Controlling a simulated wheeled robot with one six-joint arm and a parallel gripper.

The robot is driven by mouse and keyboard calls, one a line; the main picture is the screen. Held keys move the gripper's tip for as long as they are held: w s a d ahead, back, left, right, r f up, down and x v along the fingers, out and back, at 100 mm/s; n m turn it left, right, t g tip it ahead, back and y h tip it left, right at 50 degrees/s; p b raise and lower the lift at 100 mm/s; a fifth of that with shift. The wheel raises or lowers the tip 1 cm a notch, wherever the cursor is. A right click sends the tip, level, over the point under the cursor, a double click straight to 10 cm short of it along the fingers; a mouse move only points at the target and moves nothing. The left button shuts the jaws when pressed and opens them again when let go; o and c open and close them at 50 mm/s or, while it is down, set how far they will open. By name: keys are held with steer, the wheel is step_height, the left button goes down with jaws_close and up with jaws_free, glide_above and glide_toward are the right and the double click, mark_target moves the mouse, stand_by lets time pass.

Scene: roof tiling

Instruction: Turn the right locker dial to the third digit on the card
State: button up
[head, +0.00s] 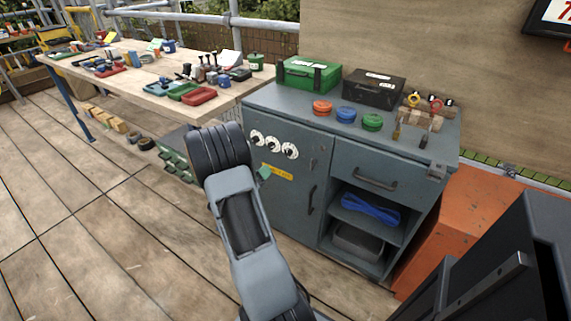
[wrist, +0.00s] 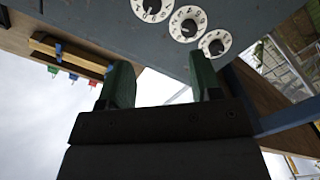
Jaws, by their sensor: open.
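The right locker dial (head: 290,151) is the rightmost of three white dials with dark knobs on the grey cabinet's door (head: 305,190). The wrist view appears upside down; there the dials run along the top, and the right one seems to be the top-left dial (wrist: 152,8), cut by the edge. My gripper (wrist: 162,85) is open and empty, its green fingers apart from the dials. In the head view a green fingertip (head: 264,173) shows below the dials, the rest behind my arm. A white card (head: 231,58) stands on the workbench; its digits are unreadable, and I cannot tell whether it is the task's card.
A yellow label (head: 277,172) and a dark handle (head: 311,199) are on the door. Green (head: 308,75) and black (head: 374,88) boxes and coloured round containers stand on the cabinet top. The wooden workbench (head: 140,72) adjoins at left. The plank floor (head: 90,210) is mostly clear.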

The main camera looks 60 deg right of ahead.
mark_target(287, 154)
steer(key=shift+g, duration=0.3)
steer(key=d, duration=0.4)
steer(key=s+d+b, duration=0.1)
steer(key=d, duration=0.4)
steer(key=d+b, duration=0.1)
steer(key=d, duration=0.4)
steer(key=shift+s+f, duration=0.3)
steer(key=shift+s, duration=0.05)
steer(key=shift+c, duration=0.4)
steer(key=c, duration=0.9)
steer(key=shift+o, duration=0.2)
